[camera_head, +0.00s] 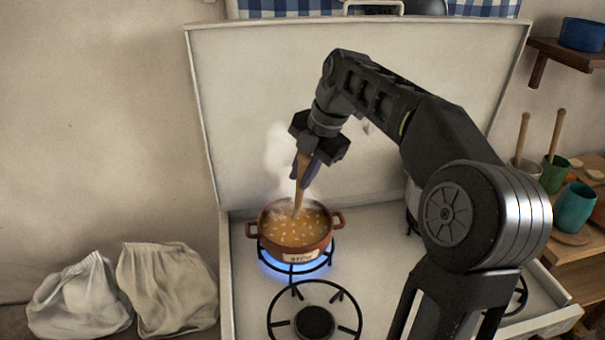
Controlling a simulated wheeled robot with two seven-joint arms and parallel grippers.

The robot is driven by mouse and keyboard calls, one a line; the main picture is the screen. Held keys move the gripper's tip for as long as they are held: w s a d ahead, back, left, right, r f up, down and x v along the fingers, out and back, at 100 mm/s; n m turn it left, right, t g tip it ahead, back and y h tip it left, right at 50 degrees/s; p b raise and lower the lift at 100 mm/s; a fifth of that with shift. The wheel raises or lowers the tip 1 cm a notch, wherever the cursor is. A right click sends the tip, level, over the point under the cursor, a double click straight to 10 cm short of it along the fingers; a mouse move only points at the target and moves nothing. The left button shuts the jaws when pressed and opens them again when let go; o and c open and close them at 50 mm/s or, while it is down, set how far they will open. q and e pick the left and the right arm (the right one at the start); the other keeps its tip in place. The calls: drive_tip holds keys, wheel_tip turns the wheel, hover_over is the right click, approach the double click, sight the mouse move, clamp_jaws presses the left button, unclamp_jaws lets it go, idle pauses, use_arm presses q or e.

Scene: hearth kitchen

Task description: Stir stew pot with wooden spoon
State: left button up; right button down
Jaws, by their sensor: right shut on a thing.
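A brown stew pot (293,247) with two side handles and a white label sits on a lit burner with blue flame. It holds orange-brown stew (290,228) with pale chunks, and steam rises from it. My right gripper (307,170) is above the pot, pointing down, shut on the wooden spoon (299,196). The spoon stands nearly upright, slightly tilted, and its lower end is in the stew, so its tip is hidden. My left gripper is not in view.
An empty burner (315,322) is in front of the pot. The raised stove lid (260,110) stands behind it. Cloth sacks (165,288) lie at the left. A side table at the right holds a teal cup (573,207) and a green cup (553,174). A shelf (570,52) holds a blue bowl.

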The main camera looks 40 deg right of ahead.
sight(302, 155)
drive_tip(key=shift+r+p, duration=1.6)
drive_tip(key=shift+r, duration=0.75)
drive_tip(key=shift+f, duration=0.1)
